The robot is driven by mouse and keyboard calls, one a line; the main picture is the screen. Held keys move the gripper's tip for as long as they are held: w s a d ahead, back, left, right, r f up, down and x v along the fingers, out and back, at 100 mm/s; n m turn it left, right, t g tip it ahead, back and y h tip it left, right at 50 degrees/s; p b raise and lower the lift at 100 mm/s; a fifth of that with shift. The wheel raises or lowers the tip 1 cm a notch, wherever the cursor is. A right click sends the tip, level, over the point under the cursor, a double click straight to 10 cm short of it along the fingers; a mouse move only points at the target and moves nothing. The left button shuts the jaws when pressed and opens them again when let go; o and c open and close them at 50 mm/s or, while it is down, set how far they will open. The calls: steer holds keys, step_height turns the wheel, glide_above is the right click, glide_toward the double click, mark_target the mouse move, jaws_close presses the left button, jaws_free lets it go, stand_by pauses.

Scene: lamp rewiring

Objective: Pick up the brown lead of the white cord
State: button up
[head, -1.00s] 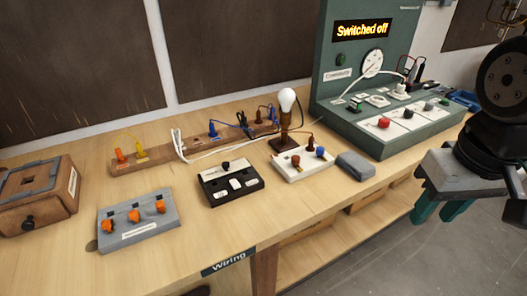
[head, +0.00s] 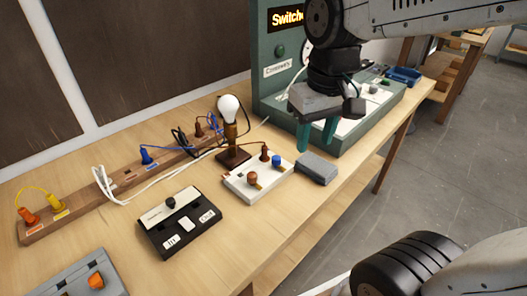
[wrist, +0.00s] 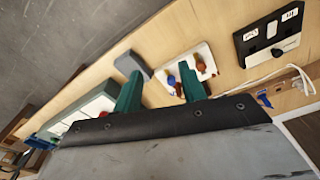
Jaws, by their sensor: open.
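My gripper (head: 317,138) is open and empty, with its teal fingers above the bench in front of the green panel. In the wrist view the fingers (wrist: 160,84) point toward the white terminal block. The white cord (head: 140,194) runs from the wooden rail toward the lamp. A brown plug (head: 265,153) stands at the back of the white terminal block (head: 243,193), left of my gripper; I cannot tell whether it is the cord's brown lead. Another brown plug (head: 199,129) is on the rail. The block also has a brown knob (head: 252,178) and a blue knob (head: 274,163).
The lamp (head: 229,107) stands upright behind the block. A grey box (head: 316,169) lies just below my fingers in the picture. The green panel (head: 274,95) stands behind my gripper. A black switch box (head: 180,222) and the wooden rail (head: 85,212) are to the left.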

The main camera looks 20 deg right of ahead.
steer(key=w+a+f, duration=0.1)
steer(key=w+f, duration=0.2)
steer(key=w, duration=0.7)
steer(key=n, duration=0.1)
glide_above(264, 147)
steer(key=shift+g, duration=0.4)
steer(key=f, duration=0.5)
steer(key=shift+s+d, duration=0.25)
steer(key=shift+s, duration=0.1)
steer(key=shift+w+f, duration=0.25)
steer(key=f, duration=0.7)
steer(key=shift+w+a+f, duration=0.15)
steer(key=shift+a+f, duration=0.05)
steer(key=shift+f, duration=0.2)
steer(key=c, duration=0.8)
